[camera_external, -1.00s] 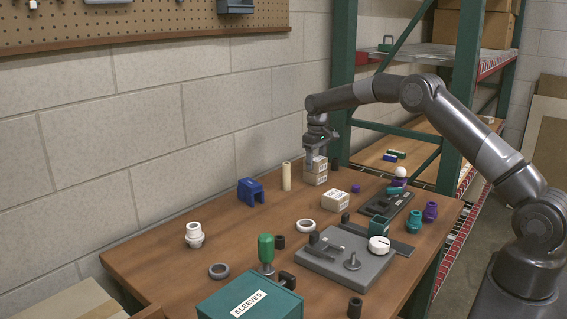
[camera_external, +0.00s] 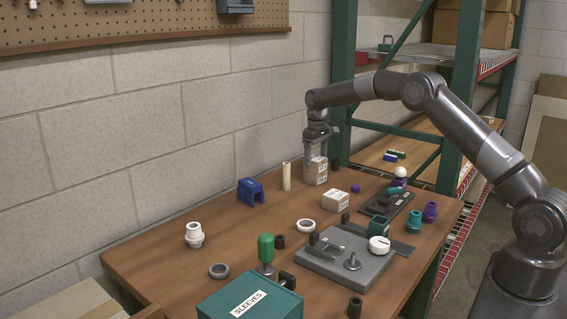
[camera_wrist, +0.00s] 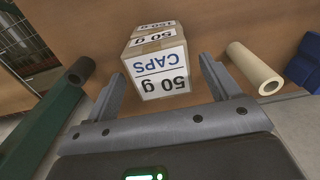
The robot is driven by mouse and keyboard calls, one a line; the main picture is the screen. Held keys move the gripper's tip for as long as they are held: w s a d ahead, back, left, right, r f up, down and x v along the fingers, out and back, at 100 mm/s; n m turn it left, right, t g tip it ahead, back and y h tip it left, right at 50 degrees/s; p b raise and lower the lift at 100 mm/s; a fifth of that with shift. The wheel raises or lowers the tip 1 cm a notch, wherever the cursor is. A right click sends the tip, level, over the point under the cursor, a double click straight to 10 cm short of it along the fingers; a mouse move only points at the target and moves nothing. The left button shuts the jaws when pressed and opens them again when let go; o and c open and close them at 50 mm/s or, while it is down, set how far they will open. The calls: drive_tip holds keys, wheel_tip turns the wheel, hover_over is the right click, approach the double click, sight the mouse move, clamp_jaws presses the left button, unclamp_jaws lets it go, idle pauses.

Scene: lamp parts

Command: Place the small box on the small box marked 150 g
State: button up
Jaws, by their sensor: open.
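Two small cardboard boxes with white labels form a stack (camera_external: 316,172) at the back of the table by the wall. In the wrist view the nearer, upper box (camera_wrist: 157,72) reads "CAPS" and "50 g", upside down. Part of another label reading "50 g" (camera_wrist: 155,30) shows beyond it; any leading digit there is unclear. My gripper (camera_external: 317,152) is open, just above the stack. In the wrist view its fingers (camera_wrist: 165,75) stand apart on either side of the upper box, with gaps showing. Another small labelled box (camera_external: 335,201) stands alone nearer the table's middle.
A cream cylinder (camera_external: 286,177) and a blue bracket (camera_external: 251,192) stand left of the stack. A dark cylinder (camera_wrist: 79,70) and the green shelf post (camera_wrist: 45,115) are close on the wrist view's left. A grey fixture plate (camera_external: 340,262) lies in front.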

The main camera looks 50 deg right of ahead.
sight(316, 158)
wheel_tip(316, 158, up, 10)
drive_tip(key=s+a+r+t, duration=0.1)
drive_tip(key=s+a+r, duration=0.25)
drive_tip(key=r, duration=0.25)
drive_tip(key=s+a+r, duration=0.2)
drive_tip(key=s+r, duration=0.3)
drive_tip(key=r, duration=0.1)
drive_tip(key=s+a+r+t, duration=0.1)
drive_tip(key=s+a+r, duration=0.2)
drive_tip(key=s, duration=0.3)
drive_tip(key=s+a+r+t, duration=0.1)
drive_tip(key=s+a+r, duration=0.15)
drive_tip(key=s, duration=0.45)
drive_tip(key=s+a+f+t, duration=0.1)
drive_tip(key=s+f, duration=0.1)
drive_tip(key=s, duration=0.7)
drive_tip(key=s+a+f, duration=0.2)
drive_tip(key=s+f, duration=0.1)
drive_tip(key=s, duration=0.6)
drive_tip(key=s+a+f+t, duration=0.1)
drive_tip(key=s+a+f, duration=0.1)
drive_tip(key=s, duration=0.8)
drive_tip(key=shift+f+t, duration=0.3)
drive_tip(key=shift+f, duration=0.15)
